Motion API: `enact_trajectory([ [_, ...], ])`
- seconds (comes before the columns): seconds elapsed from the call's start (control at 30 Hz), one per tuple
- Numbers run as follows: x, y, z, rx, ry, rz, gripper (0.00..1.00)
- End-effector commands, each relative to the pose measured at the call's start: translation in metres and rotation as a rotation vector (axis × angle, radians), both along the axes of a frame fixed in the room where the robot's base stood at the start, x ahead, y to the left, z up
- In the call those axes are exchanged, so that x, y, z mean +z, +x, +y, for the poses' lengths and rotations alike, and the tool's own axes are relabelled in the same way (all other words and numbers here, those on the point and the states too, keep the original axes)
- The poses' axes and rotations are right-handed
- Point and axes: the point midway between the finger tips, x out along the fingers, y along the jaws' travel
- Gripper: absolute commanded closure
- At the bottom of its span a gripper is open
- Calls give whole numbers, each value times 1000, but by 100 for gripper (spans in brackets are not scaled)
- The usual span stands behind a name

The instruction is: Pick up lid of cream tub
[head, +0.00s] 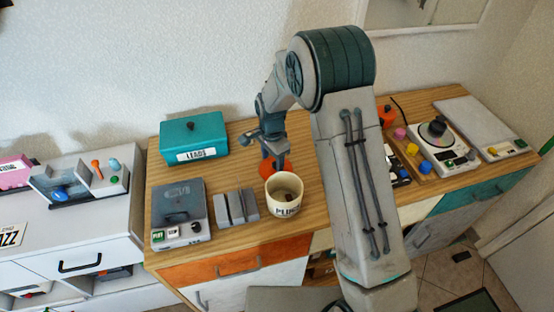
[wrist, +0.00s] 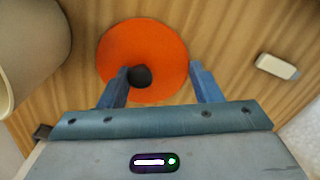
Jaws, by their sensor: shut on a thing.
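The cream tub (head: 283,208), with dark lettering on its front, stands open-topped on the wooden counter. Part of it shows at the left of the wrist view (wrist: 32,50). The lid is an orange disc (head: 268,164) with a black knob, just behind the tub. In the wrist view the orange lid (wrist: 150,42) lies ahead of my gripper (wrist: 159,72). The black knob (wrist: 139,76) is between the fingers, close to the left one. My gripper points down at the lid and is shut on it; the exact contact is hard to see. I cannot tell whether the lid touches the counter.
A teal box (head: 193,138) stands at the back left. A grey device (head: 180,212) and grey blocks (head: 236,206) are left of the tub. A scale with a dial (head: 440,145) is at the right. A small white block (wrist: 277,67) lies right of the lid in the wrist view.

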Motion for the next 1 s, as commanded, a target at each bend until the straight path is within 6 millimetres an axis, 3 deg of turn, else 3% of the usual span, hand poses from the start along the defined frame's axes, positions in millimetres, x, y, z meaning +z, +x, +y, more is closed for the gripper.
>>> enact_trajectory([
  [0.17,11,0,0,0,0,-1,63],
  [0.33,40,1,1,1,3,-7,63],
  [0.7,85,-18,-77,-4,1,-4,63],
  [1.0,109,-29,-106,1,0,0,63],
])
